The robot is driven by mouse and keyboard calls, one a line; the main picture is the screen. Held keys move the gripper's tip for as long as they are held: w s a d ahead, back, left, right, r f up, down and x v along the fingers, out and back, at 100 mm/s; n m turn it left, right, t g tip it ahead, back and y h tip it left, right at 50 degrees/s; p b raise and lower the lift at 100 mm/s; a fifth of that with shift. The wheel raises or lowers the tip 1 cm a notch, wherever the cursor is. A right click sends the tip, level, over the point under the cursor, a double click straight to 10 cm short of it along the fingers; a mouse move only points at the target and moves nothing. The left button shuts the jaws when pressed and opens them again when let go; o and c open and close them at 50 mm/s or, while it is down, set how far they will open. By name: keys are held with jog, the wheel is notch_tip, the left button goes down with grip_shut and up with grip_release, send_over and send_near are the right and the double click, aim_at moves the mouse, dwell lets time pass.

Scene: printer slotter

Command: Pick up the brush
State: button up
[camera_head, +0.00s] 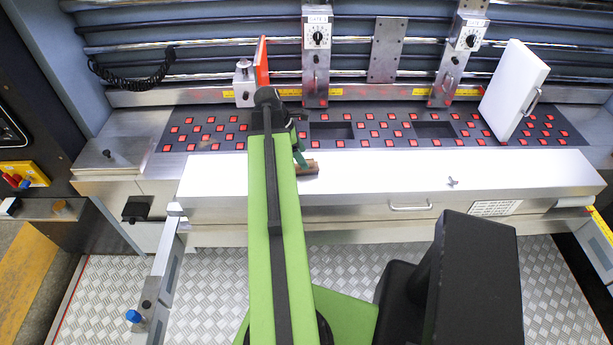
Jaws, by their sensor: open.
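A small brown block-like object, which looks like the brush (309,168), lies on the white front ledge (400,175) of the machine, just right of my green arm. My arm reaches forward over the ledge. My gripper (299,150) is at its far end, with a dark green finger pointing down close to the brush's back edge. The jaws are open. Part of the gripper and the left part of the brush are hidden behind my arm, and I cannot tell whether they touch.
Behind the ledge is a dark bed with several red squares (395,132). An upright orange plate (262,62), dial units (317,55) and a tilted white panel (513,90) stand there. A small wing-shaped piece (452,181) lies on the ledge's right, which is otherwise clear.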

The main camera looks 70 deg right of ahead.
jog(key=b+x, duration=0.3)
jog(key=w+b+x, duration=0.1)
jog(key=b+x, duration=0.1)
jog(key=shift+d+f, duration=0.1)
jog(key=shift+f, duration=0.05)
jog(key=shift+s+f, duration=0.1)
jog(key=shift+s, duration=0.1)
grip_shut()
jog(key=shift+r, duration=0.2)
notch_tip(320, 180, up, 10)
jog(key=p, duration=1)
jog(key=shift+r, duration=0.1)
